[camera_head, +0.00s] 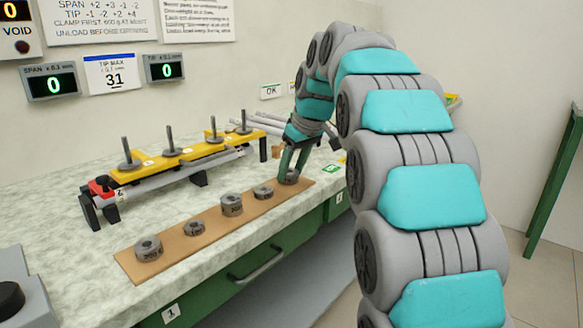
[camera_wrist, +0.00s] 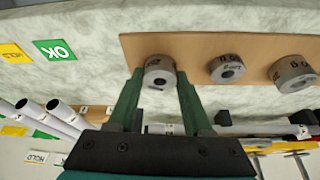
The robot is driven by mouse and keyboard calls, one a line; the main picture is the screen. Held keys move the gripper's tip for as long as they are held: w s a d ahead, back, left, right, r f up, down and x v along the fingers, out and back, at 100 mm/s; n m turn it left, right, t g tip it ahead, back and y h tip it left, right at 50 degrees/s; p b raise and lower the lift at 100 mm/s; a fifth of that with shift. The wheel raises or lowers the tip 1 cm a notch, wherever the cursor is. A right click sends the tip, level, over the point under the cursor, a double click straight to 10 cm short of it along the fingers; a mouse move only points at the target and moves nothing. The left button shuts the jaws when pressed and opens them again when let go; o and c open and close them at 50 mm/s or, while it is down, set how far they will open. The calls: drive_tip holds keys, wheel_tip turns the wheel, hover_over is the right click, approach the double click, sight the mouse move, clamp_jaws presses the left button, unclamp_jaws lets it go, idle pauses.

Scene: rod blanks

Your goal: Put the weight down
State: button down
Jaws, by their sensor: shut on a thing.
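A grey ring-shaped weight (camera_head: 290,177) with a centre hole is between my gripper's fingertips (camera_head: 291,168) at the far right end of the brown board (camera_head: 180,255). In the wrist view the weight (camera_wrist: 160,76) sits between the two green fingers of my gripper (camera_wrist: 159,84), which are shut on it. It is over the board's end; I cannot tell whether it touches the board. Several other grey weights stand in a row on the board, including a large one (camera_head: 149,249), a tall one (camera_head: 231,204) and a small one (camera_head: 263,192).
A yellow bar (camera_head: 190,156) with upright pegs stands behind the board, above a grey rod (camera_head: 165,184) with a red clamp (camera_head: 102,187). Loose grey rods (camera_wrist: 66,116) and a green OK card (camera_wrist: 54,51) lie near my gripper. The bench's front edge runs close beside the board.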

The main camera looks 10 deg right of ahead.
drive_tip(key=shift+c, duration=1.6)
unclamp_jaws()
drive_tip(key=shift+f, duration=0.1)
drive_tip(key=shift+d+r, duration=0.1)
drive_tip(key=shift+r, duration=0.5)
drive_tip(key=p+v, duration=0.1)
drive_tip(key=v, duration=1)
drive_tip(key=shift+s, duration=0.2)
